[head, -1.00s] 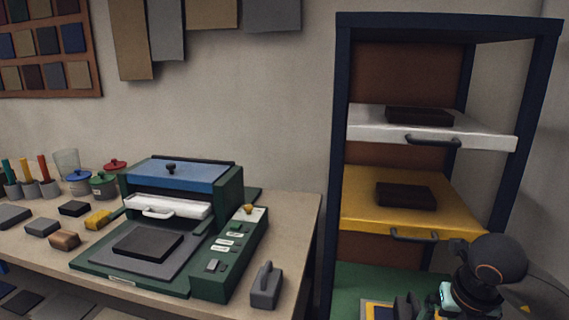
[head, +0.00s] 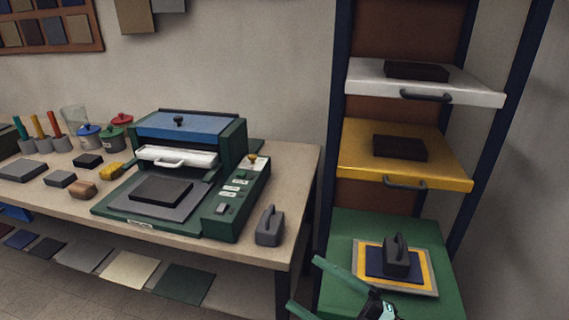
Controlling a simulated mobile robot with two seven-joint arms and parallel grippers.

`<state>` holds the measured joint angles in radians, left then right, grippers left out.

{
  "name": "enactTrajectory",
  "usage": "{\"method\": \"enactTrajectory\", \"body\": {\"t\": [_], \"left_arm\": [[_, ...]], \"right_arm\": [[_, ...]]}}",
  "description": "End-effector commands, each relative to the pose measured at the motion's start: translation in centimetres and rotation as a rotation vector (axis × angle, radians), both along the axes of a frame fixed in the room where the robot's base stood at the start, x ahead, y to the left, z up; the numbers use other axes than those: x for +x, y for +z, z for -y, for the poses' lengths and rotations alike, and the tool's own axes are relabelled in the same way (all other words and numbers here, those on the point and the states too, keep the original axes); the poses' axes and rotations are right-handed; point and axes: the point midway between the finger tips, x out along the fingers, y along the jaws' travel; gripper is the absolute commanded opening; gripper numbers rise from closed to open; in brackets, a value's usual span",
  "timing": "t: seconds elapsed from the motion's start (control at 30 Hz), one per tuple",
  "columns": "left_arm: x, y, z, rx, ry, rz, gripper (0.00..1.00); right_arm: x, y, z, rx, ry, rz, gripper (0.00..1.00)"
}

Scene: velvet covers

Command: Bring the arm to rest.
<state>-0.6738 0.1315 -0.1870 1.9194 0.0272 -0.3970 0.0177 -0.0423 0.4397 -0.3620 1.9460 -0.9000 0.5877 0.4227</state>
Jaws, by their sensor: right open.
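My right gripper (head: 304,283) is at the bottom of the head view, in front of the rack's green shelf. Its two green fingers are spread and point left, with nothing between them. The right arm's upper links are out of the picture. My left gripper is not in view. On the green shelf (head: 350,229) lies a layered piece with a grey board (head: 428,276), a yellow border (head: 425,264) and a dark blue centre (head: 374,264). A grey handled block (head: 398,258) stands upright on it, apart from the gripper.
The rack also has a yellow shelf (head: 356,160) and a white shelf (head: 366,80), each bearing a dark block. The workbench (head: 305,165) at left holds a green press (head: 225,185), pots and another grey handled block (head: 269,226). Swatches lie below it.

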Motion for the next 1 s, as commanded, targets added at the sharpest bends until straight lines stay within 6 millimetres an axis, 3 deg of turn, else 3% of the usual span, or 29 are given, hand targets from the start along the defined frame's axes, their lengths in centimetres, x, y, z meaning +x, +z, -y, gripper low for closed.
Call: {"method": "enactTrajectory", "body": {"t": [0.07, 0.17, 0.2, 0.27, 0.4, 0.5, 0.6, 0.7, 1.0], "left_arm": [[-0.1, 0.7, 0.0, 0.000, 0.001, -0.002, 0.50], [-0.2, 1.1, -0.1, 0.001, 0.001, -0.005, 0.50], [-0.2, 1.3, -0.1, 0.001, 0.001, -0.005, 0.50], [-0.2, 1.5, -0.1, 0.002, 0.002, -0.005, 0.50], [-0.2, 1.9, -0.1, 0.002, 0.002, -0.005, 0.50], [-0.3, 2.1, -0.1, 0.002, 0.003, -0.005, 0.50], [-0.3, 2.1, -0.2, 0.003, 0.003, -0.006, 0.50], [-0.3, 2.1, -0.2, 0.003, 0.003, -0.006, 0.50], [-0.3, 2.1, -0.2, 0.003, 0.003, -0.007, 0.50]], "right_arm": [[1.5, -2.2, 2.6, 0.144, -0.194, -0.200, 1.00], [2.0, -7.7, 6.5, 0.262, -0.436, -0.479, 1.00], [1.5, -10.4, 7.9, 0.290, -0.525, -0.598, 1.00], [0.1, -14.5, 9.6, 0.317, -0.637, -0.768, 1.00], [-5.1, -22.2, 11.6, 0.332, -0.811, -1.107, 1.00], [-8.7, -25.8, 11.9, 0.327, -0.876, -1.284, 1.00], [-11.2, -27.7, 11.9, 0.320, -0.908, -1.395, 1.00], [-12.4, -28.6, 11.8, 0.315, -0.921, -1.447, 1.00], [-12.6, -28.7, 11.8, 0.314, -0.922, -1.455, 1.00]]}}
